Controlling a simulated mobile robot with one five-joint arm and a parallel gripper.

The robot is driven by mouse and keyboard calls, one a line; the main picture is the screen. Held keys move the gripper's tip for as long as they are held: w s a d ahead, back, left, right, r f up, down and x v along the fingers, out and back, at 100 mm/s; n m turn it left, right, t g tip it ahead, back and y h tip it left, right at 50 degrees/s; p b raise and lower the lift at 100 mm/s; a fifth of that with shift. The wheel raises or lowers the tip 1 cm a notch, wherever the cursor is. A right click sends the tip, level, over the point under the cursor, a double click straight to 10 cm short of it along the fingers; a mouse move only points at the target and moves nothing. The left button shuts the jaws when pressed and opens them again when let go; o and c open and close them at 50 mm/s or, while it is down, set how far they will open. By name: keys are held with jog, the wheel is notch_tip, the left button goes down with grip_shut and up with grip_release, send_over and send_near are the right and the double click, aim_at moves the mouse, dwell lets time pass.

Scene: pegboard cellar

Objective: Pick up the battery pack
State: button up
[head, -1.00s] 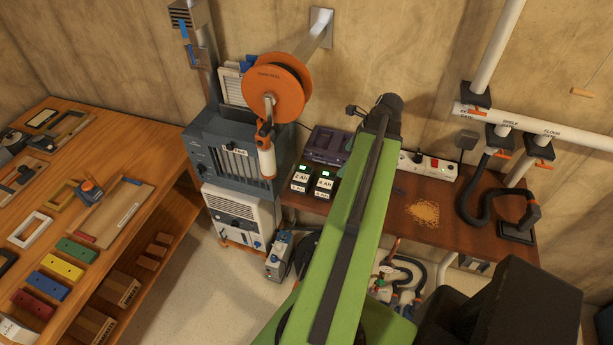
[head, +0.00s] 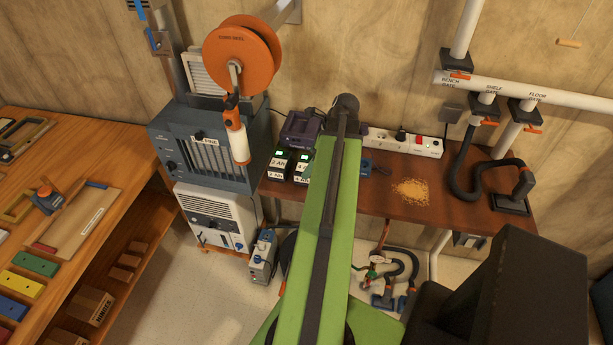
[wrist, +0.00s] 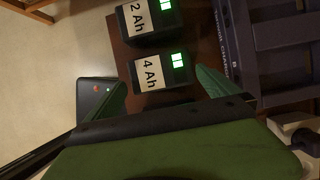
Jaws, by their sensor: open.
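Two dark battery packs with white labels and green lights stand side by side at the bench's left end, the 2 Ah pack (head: 280,161) left of the 4 Ah pack (head: 302,167). In the wrist view the 2 Ah pack (wrist: 150,20) is at the top and the 4 Ah pack (wrist: 160,72) is below it, closer to my gripper. My gripper (wrist: 165,88) is open and empty, its green fingertips on either side of the 4 Ah pack's near end in the picture. Contact cannot be told. In the head view my arm hides most of the gripper.
A purple charger (head: 300,128) stands behind the packs; it fills the right of the wrist view (wrist: 275,45). A power strip (head: 405,142), sawdust (head: 412,191) and a black hose (head: 462,180) lie further right. An orange cord reel (head: 243,55) hangs above left.

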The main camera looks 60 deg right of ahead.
jog(key=b+x, duration=0.5)
jog(key=shift+w+f, duration=0.1)
jog(key=shift+f, duration=0.1)
jog(key=shift+r, duration=0.2)
jog(key=c, duration=0.9)
